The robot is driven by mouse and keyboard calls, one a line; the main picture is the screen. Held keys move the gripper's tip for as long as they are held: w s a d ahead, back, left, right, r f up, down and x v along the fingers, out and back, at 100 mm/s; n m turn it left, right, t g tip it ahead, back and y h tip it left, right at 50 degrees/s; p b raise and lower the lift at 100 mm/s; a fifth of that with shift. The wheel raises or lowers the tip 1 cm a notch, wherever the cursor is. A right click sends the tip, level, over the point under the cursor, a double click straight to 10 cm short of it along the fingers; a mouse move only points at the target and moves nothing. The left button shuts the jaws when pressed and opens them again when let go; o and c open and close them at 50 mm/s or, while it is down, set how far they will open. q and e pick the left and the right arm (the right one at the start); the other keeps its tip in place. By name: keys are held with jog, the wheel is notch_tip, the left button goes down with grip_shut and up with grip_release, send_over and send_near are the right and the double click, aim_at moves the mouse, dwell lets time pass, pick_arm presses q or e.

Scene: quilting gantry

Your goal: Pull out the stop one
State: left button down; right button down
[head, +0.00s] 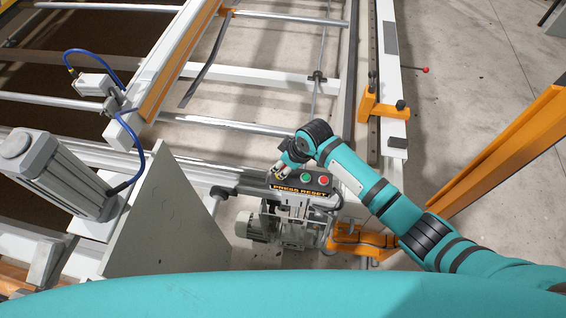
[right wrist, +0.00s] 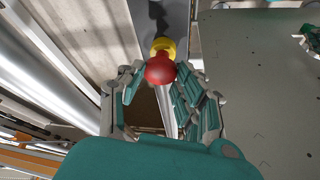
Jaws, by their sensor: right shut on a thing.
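The stop button, a red mushroom knob (right wrist: 160,69) on a yellow collar (right wrist: 165,46), shows between the fingers in the right wrist view. My right gripper (right wrist: 161,82) has a finger on each side of the knob and is shut on it. In the head view my right gripper (head: 282,171) is at the left end of a dark control box (head: 329,188) and hides most of the stop button there. The box also bears a green button (head: 305,177), a flat red button (head: 322,180) and a "PRESS RESET" label (head: 300,189). My left gripper is not in view.
A grey triangular plate (head: 152,222) stands left of the box. A grey motor unit (head: 285,232) sits below it. Rails and rollers (head: 225,124) run behind. An orange post (head: 500,150) stands at the right. Bare concrete floor (head: 465,80) shows at the upper right.

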jog(key=shift+w+a+r, duration=0.1)
jog(key=shift+w, duration=0.05)
jog(key=c, duration=0.9)
grip_release()
jog(key=v, duration=1.2)
